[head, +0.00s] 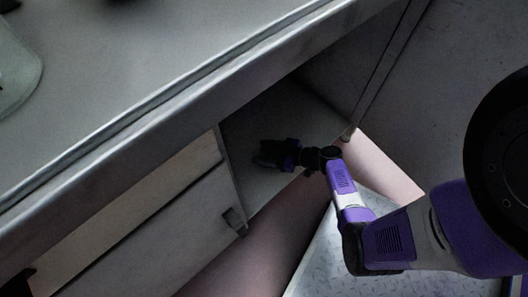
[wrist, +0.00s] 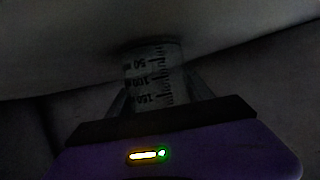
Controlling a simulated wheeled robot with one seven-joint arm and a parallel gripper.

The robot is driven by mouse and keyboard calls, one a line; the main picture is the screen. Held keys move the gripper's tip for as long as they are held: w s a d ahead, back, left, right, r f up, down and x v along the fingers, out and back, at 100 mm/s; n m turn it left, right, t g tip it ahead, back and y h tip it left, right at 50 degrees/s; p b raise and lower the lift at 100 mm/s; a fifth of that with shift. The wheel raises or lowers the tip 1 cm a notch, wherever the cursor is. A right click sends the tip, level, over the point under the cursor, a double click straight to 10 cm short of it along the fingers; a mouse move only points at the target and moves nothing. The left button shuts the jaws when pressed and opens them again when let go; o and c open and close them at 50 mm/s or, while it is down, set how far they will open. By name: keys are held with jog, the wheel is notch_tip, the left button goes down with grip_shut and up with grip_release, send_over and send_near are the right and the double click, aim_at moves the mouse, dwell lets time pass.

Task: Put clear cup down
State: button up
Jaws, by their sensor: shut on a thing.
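My gripper (head: 268,154) reaches into the open, dark compartment (head: 285,115) under the counter. In the wrist view my gripper (wrist: 156,96) is shut on the clear cup (wrist: 152,72), with a finger on either side. The cup is see-through with dark graduation marks and numbers such as 50, 100 and 150. Its far end lies against or just short of a pale grey surface (wrist: 60,45); I cannot tell whether they touch. In the head view the cup is too dark and small to make out at the fingertips.
The counter (head: 130,70) overhangs the compartment, its metal edge running diagonally. A panel with a small handle (head: 234,220) is left of the opening. A clear glass vessel (head: 15,72) stands at the counter's far left. A metal tread plate (head: 335,255) lies below.

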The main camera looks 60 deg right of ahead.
jog(key=o, duration=1.5)
jog(key=shift+f, duration=0.1)
